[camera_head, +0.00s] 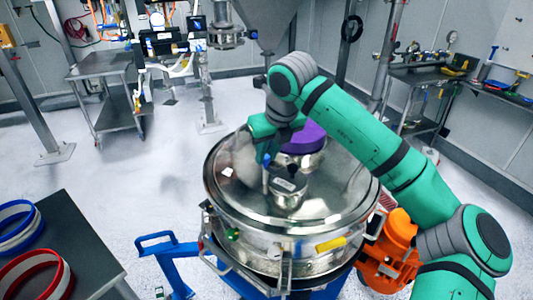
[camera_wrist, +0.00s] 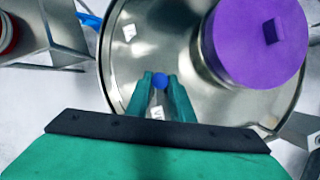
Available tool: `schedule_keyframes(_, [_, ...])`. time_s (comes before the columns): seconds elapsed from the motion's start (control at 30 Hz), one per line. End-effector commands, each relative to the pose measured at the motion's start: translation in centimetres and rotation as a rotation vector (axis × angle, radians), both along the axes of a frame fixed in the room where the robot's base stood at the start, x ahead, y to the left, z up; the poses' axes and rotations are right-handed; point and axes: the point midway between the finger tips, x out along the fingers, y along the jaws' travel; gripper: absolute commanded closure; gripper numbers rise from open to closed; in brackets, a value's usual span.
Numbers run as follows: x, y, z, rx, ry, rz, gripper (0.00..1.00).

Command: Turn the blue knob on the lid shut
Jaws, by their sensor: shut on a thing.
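The blue knob (camera_wrist: 160,80) stands on the shiny metal lid (camera_wrist: 128,55) of the sifter. In the wrist view my gripper (camera_wrist: 160,84) has its two green fingers closed around the knob, one on each side. In the head view the lid (camera_head: 345,190) tops the round metal sifter, and my gripper (camera_head: 267,158) reaches down at the lid's middle.
A purple cap (camera_wrist: 255,40) sits on the lid beside the knob; it shows behind my gripper in the head view (camera_head: 304,140). A blue cart frame (camera_head: 168,250) carries the sifter. A dark table (camera_head: 85,245) with coloured rings is at the left. Open floor lies behind.

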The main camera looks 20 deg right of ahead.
Motion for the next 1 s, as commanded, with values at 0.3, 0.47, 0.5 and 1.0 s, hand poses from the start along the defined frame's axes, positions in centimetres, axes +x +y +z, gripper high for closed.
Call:
schedule_keyframes(0.3, [0.09, -0.23, 0.0, -0.001, 0.0, 0.229, 1.0])
schedule_keyframes(0.47, [0.09, -0.22, 0.0, 0.0, -0.001, 0.265, 1.0])
schedule_keyframes(0.5, [0.09, -0.22, 0.0, -0.001, -0.001, 0.267, 1.0])
schedule_keyframes(1.0, [0.1, -0.2, 0.01, -0.001, -0.002, 0.266, 0.61])
